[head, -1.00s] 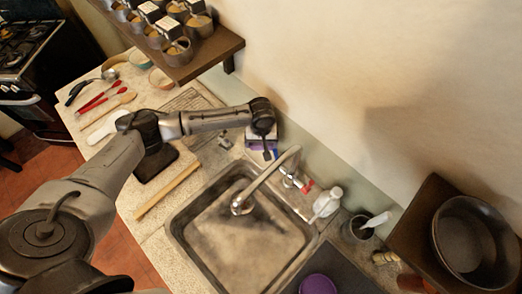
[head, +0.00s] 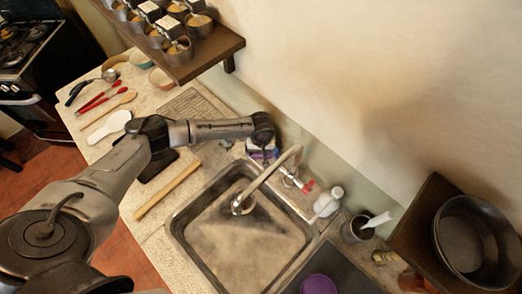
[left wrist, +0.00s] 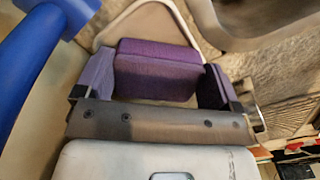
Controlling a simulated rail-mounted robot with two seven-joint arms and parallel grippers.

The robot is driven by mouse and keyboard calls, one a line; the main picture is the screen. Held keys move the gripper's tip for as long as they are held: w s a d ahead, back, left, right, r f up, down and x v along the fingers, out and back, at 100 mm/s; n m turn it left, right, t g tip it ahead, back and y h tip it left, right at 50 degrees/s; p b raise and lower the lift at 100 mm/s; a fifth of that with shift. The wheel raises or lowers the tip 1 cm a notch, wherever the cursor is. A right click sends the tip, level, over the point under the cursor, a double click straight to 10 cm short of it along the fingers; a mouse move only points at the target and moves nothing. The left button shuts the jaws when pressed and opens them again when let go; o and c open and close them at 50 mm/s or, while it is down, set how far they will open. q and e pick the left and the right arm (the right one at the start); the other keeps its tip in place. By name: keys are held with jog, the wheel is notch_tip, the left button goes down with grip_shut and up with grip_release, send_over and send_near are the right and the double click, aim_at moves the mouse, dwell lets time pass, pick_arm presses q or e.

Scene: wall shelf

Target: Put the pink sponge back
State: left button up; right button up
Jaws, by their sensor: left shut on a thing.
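My left gripper (head: 262,152) is at the back edge of the counter, just left of the tap. In the left wrist view, a purple block, which I take as the sponge (left wrist: 157,72), sits between the finger ends of my left gripper (left wrist: 158,88). The gripper is shut on it. In the head view the sponge is mostly hidden by my wrist; only a purple and white patch shows there. My right gripper is not in view.
The steel sink (head: 184,237) with its curved tap (head: 272,172) is close on the right. A white bottle (head: 328,203) and a dark cup (head: 355,233) stand behind it. A shelf with pots (head: 205,62) hangs above the left counter. A blue thing (left wrist: 35,60) is near my gripper.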

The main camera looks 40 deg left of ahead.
pick_arm(q)
jog(key=shift+f, duration=0.1)
jog(key=o, duration=0.6)
jog(key=shift+c, duration=0.2)
notch_tip(320, 180, up, 12)
dwell(0.3)
